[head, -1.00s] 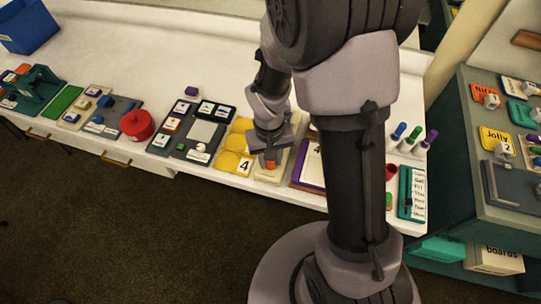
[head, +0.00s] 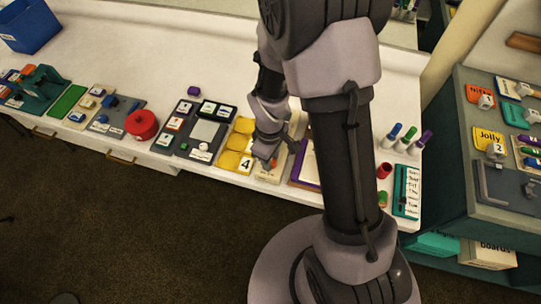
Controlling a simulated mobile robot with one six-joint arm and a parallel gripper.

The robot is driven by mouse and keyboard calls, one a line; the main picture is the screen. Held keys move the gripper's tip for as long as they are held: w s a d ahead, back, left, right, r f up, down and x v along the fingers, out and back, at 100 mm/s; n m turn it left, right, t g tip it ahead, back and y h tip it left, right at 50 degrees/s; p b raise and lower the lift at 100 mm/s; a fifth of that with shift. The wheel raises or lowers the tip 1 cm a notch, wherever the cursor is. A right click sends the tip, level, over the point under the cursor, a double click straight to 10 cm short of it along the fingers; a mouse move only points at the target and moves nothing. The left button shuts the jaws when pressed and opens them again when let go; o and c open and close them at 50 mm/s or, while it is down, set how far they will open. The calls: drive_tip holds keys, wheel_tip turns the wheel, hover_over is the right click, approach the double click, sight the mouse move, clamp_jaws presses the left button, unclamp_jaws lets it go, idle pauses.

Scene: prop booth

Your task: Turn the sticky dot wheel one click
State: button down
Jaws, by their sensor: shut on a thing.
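A cream board (head: 275,172) lies near the table's front edge, with a small orange part (head: 272,163) on it. This looks like the sticky dot wheel, but most of it is hidden by my gripper and arm. My gripper (head: 267,160) is low over the board, pointing down, and is shut on the orange part. The fingertips are small and partly hidden here, so the exact contact and the wheel's click position cannot be read.
Yellow pads with a "4" card (head: 245,165) lie close on the left. A purple-edged pad (head: 305,170) is close on the right, partly behind my arm. Upright markers (head: 408,140) stand at right.

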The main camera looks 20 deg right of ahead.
drive_tip(key=shift+n, duration=0.4)
drive_tip(key=c, duration=1.1)
unclamp_jaws()
drive_tip(key=shift+o, duration=0.2)
drive_tip(key=shift+r, duration=0.1)
wheel_tip(320, 180, up, 17)
drive_tip(key=p, duration=0.7)
drive_tip(key=shift+a, duration=0.15)
drive_tip(key=shift+s+r, duration=0.1)
drive_tip(key=shift+r, duration=0.05)
